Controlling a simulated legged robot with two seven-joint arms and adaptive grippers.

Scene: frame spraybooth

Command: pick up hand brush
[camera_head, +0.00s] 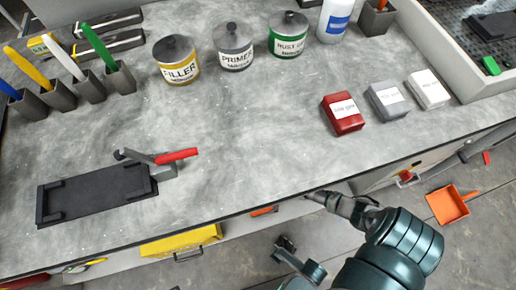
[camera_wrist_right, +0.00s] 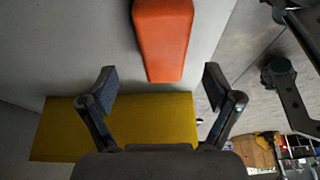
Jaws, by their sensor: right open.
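An orange handle-like piece (camera_head: 263,211), which I take to be the hand brush, shows just below the bench's front edge in the head view. In the right wrist view the same orange piece (camera_wrist_right: 164,38) is large at the top centre, against a grey surface. No bristles are visible. My right gripper (camera_head: 316,197) is at the bench's front edge, to the right of the orange piece. In the wrist view its two fingers (camera_wrist_right: 160,82) are spread apart, with the orange piece's end ahead between them and nothing gripped.
The grey bench (camera_head: 260,130) holds a black clamp fixture with a red handle (camera_head: 176,156), several cans and three small boxes. A yellow piece (camera_head: 182,240) is under the front edge, left of the orange piece. An orange dustpan (camera_head: 448,205) lies on the floor at right.

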